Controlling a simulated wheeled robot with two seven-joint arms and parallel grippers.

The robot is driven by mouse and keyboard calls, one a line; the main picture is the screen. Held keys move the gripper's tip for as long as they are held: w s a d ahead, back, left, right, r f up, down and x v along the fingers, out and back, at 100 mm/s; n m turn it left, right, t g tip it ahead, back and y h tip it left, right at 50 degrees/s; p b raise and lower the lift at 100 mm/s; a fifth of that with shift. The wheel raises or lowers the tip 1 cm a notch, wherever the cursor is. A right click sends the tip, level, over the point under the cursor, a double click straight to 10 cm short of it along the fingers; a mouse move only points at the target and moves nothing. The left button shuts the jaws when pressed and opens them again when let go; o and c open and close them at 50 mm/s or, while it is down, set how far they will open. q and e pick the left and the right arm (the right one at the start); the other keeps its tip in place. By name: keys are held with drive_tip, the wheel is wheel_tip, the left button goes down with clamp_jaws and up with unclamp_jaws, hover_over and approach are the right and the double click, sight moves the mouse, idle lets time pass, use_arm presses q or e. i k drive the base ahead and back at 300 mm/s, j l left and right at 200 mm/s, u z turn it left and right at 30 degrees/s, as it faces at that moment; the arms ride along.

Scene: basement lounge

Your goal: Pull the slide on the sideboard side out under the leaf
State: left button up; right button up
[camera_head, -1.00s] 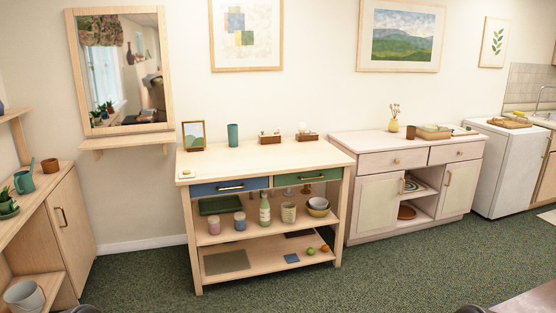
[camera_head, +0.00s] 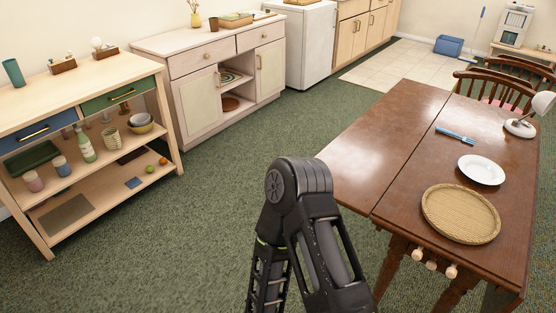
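A brown drop-leaf table (camera_head: 430,130) stands at the right. A seam runs along its top, and the leaf (camera_head: 370,150) on the sideboard side looks level with the middle. Under the near end of the top are several small pale knobs (camera_head: 432,265); I cannot tell which belongs to the slide, and no slide is clearly seen under the leaf. The pale sideboard (camera_head: 205,85) stands against the back wall, left of the table. One black arm of mine rises at the bottom centre, in front of the leaf's near corner. Neither gripper shows.
A round woven tray (camera_head: 436,206), a white plate (camera_head: 481,170), blue cutlery (camera_head: 455,135) and a white lamp (camera_head: 520,128) are on the table. Wooden chairs (camera_head: 505,80) stand beyond it. A shelved console (camera_head: 60,105) is at the left. Green carpet between is clear.

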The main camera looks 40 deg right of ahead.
sight(417, 255)
drive_tip(key=z, duration=1.6)
